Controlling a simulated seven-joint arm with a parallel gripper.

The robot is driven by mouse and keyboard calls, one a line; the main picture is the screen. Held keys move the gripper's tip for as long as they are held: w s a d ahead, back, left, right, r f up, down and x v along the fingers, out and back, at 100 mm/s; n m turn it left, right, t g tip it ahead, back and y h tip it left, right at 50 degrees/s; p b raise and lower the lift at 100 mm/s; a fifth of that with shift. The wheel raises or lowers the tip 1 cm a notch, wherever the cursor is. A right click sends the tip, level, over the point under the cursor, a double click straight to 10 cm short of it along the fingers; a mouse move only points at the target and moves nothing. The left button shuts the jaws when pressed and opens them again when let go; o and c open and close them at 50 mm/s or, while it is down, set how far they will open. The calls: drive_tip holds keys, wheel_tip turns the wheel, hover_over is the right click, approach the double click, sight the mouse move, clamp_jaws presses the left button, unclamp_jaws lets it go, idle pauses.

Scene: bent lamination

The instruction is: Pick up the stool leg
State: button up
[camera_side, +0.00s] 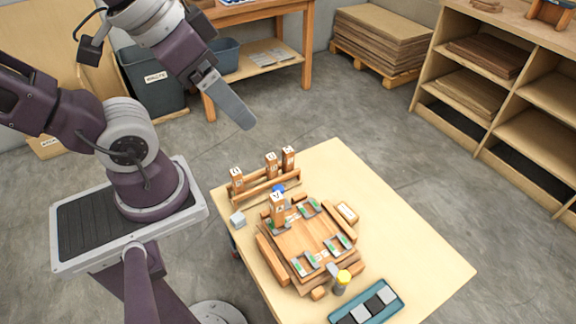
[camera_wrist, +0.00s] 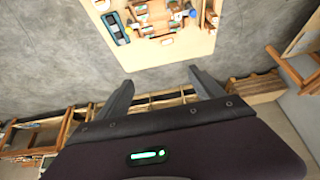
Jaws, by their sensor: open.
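Several wooden stool legs with white labelled tops stand upright in a wooden rack (camera_side: 268,186) at the table's back left; one leg (camera_side: 237,178) is at its left end, others (camera_side: 271,165) (camera_side: 289,158) further right. Another labelled post (camera_side: 278,210) stands upright at the back left corner of the wooden seat assembly (camera_side: 300,240). My gripper (camera_side: 236,108) is high above and behind the rack, apart from every leg. In the wrist view my gripper (camera_wrist: 162,84) has its fingers spread with nothing between them. The legs are too small to tell apart there.
The table's right side is clear. A shelf unit (camera_side: 510,100), grey bins (camera_side: 155,80) and a board stack (camera_side: 380,40) stand beyond.

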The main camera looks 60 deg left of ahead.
drive_tip(key=shift+c, duration=0.2)
drive_tip(key=c, duration=0.4)
drive_tip(key=shift+c, duration=0.2)
